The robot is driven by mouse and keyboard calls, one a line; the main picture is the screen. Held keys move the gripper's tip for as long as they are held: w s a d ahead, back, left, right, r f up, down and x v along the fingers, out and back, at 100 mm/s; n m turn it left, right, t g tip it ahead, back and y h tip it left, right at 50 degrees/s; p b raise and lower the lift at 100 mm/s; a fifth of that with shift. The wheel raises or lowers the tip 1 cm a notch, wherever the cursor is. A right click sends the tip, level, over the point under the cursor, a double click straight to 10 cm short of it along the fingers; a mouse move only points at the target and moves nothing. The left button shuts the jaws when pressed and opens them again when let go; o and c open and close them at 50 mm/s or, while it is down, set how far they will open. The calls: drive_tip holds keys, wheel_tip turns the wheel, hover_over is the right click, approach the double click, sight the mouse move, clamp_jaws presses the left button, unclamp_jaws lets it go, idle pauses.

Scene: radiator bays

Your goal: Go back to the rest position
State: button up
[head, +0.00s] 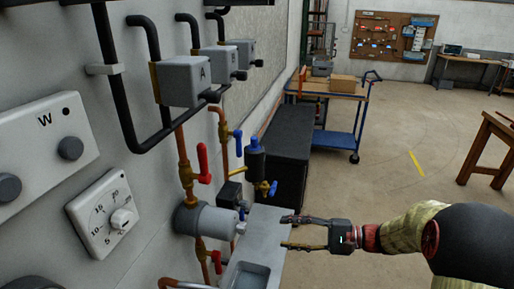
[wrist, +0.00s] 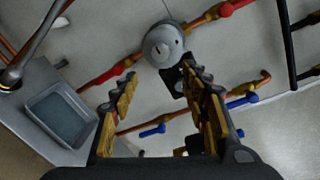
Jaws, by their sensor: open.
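My gripper (head: 290,232) is open and empty. In the head view it reaches left over a grey shelf with a recessed tray, near the pipework on the wall. In the wrist view my gripper (wrist: 160,95) shows two toothed fingers spread apart. Between and beyond their tips is a round grey pump-like body (wrist: 163,44) on the copper pipe. It also shows in the head view as a grey cylinder (head: 205,221), left of the fingertips and apart from them as far as I can tell. No rest position is marked in view.
Red-handled valves (head: 203,163) and blue-handled valves (head: 238,142) stick out from the wall pipes. The grey shelf (head: 262,222) lies below my gripper. A black cabinet (head: 287,150) and blue trolley (head: 335,140) stand beyond. A wooden table (head: 490,150) is at right. The floor between is open.

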drive_tip(key=s+f+g+h, duration=0.3)
drive_tip(key=s+f, duration=0.3)
drive_tip(key=f, duration=0.2)
drive_tip(key=s+d+n+g+h, duration=0.25)
drive_tip(key=s+h, duration=0.35)
drive_tip(key=s, duration=0.4)
drive_tip(key=s+d+r+n+t+h+p, duration=0.1)
drive_tip(key=s+d+r+n+t+h, duration=0.25)
drive_tip(key=s+d+r+h, duration=0.35)
drive_tip(key=s+a+r+n+t, duration=0.1)
drive_tip(key=a+r+n+t, duration=0.1)
drive_tip(key=a+r, duration=0.3)
wheel_tip(320, 180, up, 4)
drive_tip(key=shift+r+n+p, duration=0.1)
drive_tip(key=shift+n+p, duration=0.25)
drive_tip(key=shift+n, duration=0.15)
drive_tip(key=shift+s, duration=0.1)
drive_tip(key=shift+c, duration=0.8)
